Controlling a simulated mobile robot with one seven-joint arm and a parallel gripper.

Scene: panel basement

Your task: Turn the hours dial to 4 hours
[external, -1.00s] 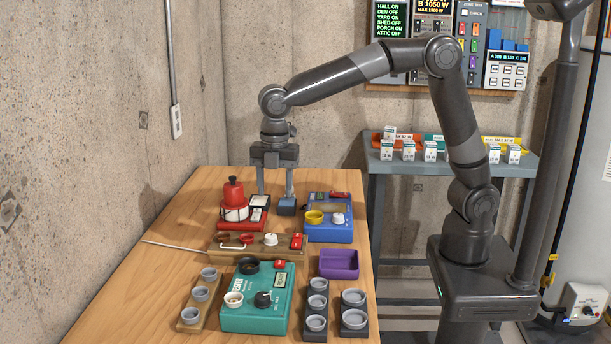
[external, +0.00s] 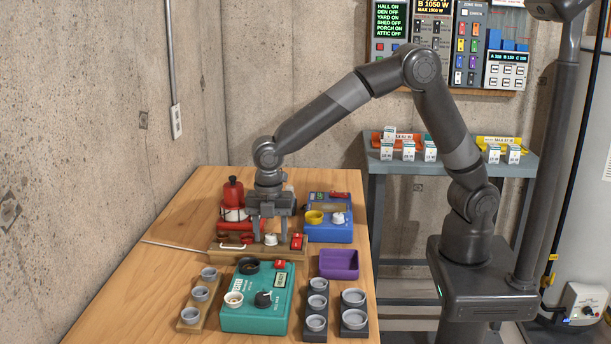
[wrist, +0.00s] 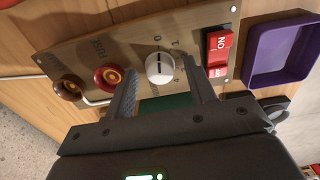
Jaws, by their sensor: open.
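A white round dial (external: 271,239) with a dark pointer line sits on a wooden panel (external: 225,250) on the table. In the wrist view the dial (wrist: 159,67) has small digits around it, including 0 and 1; whether it is marked for hours is not legible. My gripper (external: 270,229) is open, pointing down just above the panel. In the wrist view its two fingers (wrist: 160,84) lie on either side of the dial's near edge, with gaps to the knob. I cannot tell the exact height of the fingertips over the panel.
A red switch (wrist: 220,52) marked ON stands close right of the dial, with a purple tray (wrist: 255,78) beyond. A teal box (external: 240,318) with a black dial and a blue box (external: 330,234) are nearby.

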